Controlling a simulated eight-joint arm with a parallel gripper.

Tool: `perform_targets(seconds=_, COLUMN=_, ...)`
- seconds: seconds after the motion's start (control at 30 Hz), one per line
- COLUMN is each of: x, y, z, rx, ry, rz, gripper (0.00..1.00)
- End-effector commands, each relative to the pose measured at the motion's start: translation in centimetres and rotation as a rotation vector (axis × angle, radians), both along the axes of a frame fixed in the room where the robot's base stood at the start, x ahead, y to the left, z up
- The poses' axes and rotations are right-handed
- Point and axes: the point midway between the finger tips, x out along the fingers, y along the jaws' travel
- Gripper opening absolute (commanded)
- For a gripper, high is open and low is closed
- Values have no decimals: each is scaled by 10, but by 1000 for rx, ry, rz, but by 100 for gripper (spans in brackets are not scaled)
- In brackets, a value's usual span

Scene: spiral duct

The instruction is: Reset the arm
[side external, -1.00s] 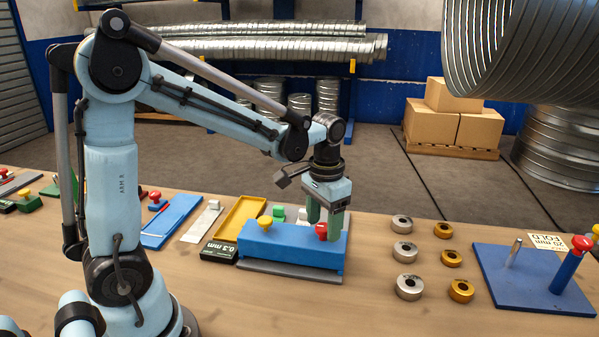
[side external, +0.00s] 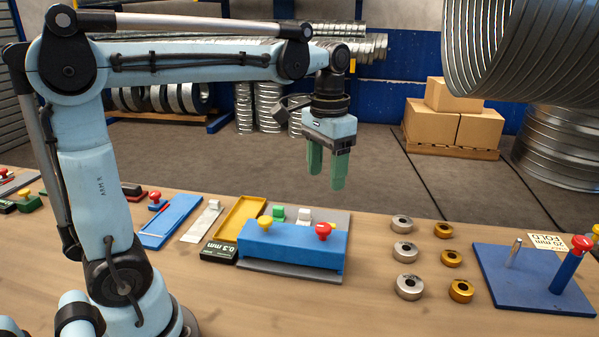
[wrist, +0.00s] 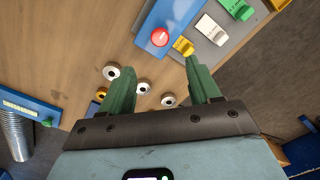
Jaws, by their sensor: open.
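My gripper (side external: 327,168) hangs in the air with its green fingers pointing down, above and behind the blue block. It is open and nothing is between its fingers; in the wrist view the fingers (wrist: 160,92) stand apart over the bench. The blue block (side external: 290,246) sits on a grey plate (side external: 290,270) below, apart from the fingers. The red knob also shows in the wrist view (wrist: 159,37).
Silver rings (side external: 404,251) and gold rings (side external: 451,258) lie on the wooden bench (side external: 390,310) right of the block. A blue base with posts (side external: 530,285) is at the right. A yellow tray (side external: 240,217) lies left. A large metal duct (side external: 520,50) hangs upper right.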

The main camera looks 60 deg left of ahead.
Motion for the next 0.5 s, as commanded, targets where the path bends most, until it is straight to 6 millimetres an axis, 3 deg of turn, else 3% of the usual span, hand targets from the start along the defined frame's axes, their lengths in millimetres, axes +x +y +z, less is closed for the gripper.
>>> perform_targets(seconds=0.37, x=-1, y=0, z=1, rx=0, ry=-6, rz=0, gripper=62)
perform_targets(seconds=0.5, x=-10, y=-4, z=-3, rx=5, ry=-61, rz=-1, gripper=62)
